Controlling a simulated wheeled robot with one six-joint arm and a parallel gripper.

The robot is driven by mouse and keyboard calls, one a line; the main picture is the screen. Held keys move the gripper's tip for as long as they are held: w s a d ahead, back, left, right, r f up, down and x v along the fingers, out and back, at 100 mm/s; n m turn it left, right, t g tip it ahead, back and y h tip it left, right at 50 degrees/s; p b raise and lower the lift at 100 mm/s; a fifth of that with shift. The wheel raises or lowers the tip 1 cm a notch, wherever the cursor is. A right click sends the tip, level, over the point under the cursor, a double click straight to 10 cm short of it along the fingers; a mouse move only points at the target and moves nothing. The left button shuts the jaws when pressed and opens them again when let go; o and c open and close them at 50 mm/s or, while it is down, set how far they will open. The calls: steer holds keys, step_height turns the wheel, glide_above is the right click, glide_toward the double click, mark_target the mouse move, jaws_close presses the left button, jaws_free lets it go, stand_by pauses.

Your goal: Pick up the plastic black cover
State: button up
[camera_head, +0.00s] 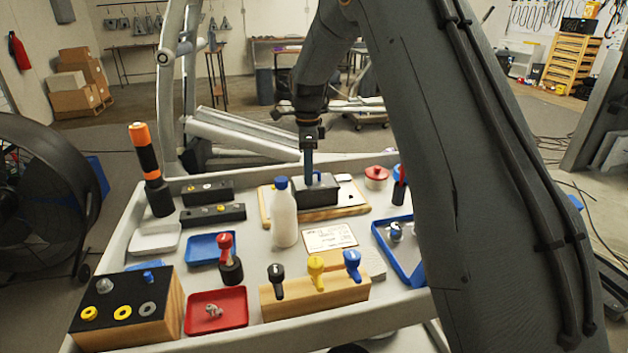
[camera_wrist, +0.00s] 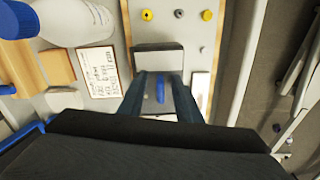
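The plastic black cover (camera_head: 318,192) is a dark box with a blue handle (camera_head: 322,179) on top. It sits on a wooden board (camera_head: 350,208) at the back middle of the table. My gripper (camera_head: 309,174) points down over the cover at its handle. In the wrist view the cover (camera_wrist: 158,60) lies below the gripper (camera_wrist: 161,88), and the blue handle (camera_wrist: 160,90) shows between the two fingers. The fingers are apart, with a gap on each side of the handle. How far down they reach beside it is hard to tell.
A white bottle (camera_head: 284,218) with a blue cap stands just left of the cover. A red-lidded jar (camera_head: 377,177) is to the right. Black blocks (camera_head: 208,193) and an orange-black flashlight (camera_head: 148,165) stand left. A wooden block with coloured knobs (camera_head: 314,293) is in front.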

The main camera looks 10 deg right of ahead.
jaws_close()
